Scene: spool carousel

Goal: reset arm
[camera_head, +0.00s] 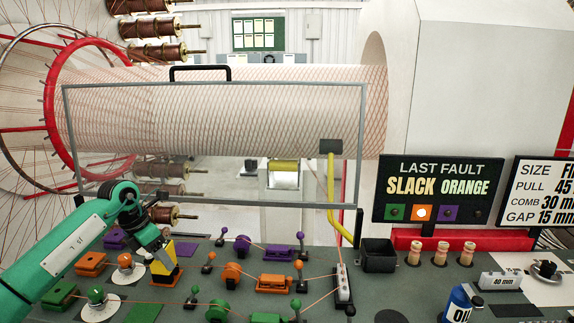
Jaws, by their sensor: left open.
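My left arm is green and comes in from the left in the head view. My left gripper (164,256) points down and to the right over the workbench (215,310). An orange knob on a white disc (124,262) sits just left of the gripper. My right gripper is not in view.
Orange, purple and green parts with thin wires crowd the bench. A clear framed guard (215,86) stands behind it. A black bin (379,256), wooden pegs (441,253), a blue oil bottle (458,304) and a "SLACK ORANGE" sign (438,188) are at the right.

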